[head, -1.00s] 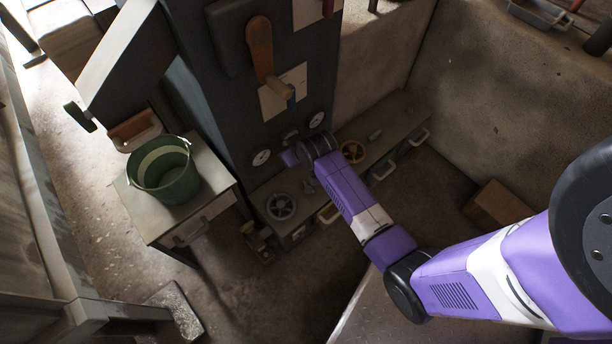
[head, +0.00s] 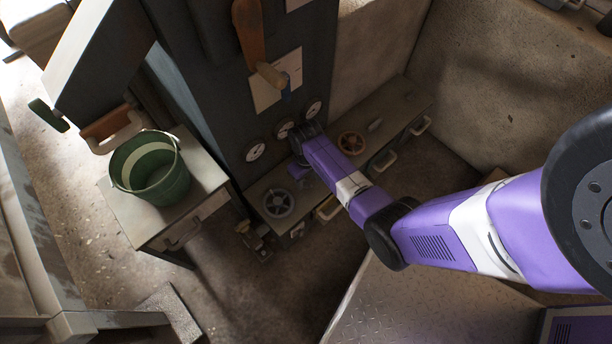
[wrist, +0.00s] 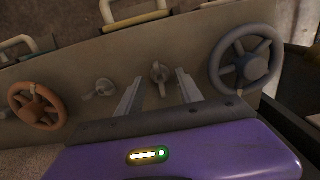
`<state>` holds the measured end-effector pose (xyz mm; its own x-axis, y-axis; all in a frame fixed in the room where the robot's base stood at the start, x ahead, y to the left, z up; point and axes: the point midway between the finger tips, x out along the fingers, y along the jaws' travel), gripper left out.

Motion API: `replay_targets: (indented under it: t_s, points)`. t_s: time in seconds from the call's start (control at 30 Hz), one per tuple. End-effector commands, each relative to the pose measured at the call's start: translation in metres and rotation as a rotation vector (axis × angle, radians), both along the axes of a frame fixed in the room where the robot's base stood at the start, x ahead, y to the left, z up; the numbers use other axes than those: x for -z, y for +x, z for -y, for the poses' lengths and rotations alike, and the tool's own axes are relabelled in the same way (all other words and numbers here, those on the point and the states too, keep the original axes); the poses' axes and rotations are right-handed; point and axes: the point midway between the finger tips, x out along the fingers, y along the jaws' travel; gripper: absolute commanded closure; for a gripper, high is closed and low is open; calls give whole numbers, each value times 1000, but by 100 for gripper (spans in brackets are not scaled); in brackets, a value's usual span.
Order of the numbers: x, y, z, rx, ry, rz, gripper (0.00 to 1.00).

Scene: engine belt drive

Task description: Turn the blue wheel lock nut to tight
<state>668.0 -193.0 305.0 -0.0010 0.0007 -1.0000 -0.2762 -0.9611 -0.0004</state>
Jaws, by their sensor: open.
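The blue-grey spoked wheel (wrist: 247,60) is on the right of the bench panel in the wrist view. It also shows in the head view (head: 278,203). A small metal wing nut (wrist: 159,74) is on the panel to its left. A second wing nut (wrist: 104,88) sits further left, beside the brown wheel (wrist: 37,105). My gripper (wrist: 159,80) is open, with its two grey fingers apart on either side of the nearer wing nut in the picture. I cannot tell whether they touch it.
Cream drawer handles (wrist: 135,14) stick out beyond the nuts. Round gauges (head: 256,152) and an orange lever (head: 250,35) are on the dark cabinet above the bench. A green bucket (head: 150,170) stands on a side table at left.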

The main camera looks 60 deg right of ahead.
Motion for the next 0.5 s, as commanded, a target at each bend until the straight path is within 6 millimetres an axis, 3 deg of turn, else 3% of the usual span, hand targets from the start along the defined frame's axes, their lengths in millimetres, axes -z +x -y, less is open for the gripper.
replay_targets:
  t_s: [0.1, 0.4, 0.5]
  points:
    - [9, 0, 0, 1, 0, 1, 57]
    - [10, 0, 0, 0, 0, 1, 57]
    - [10, 0, 0, 0, 0, 1, 77]
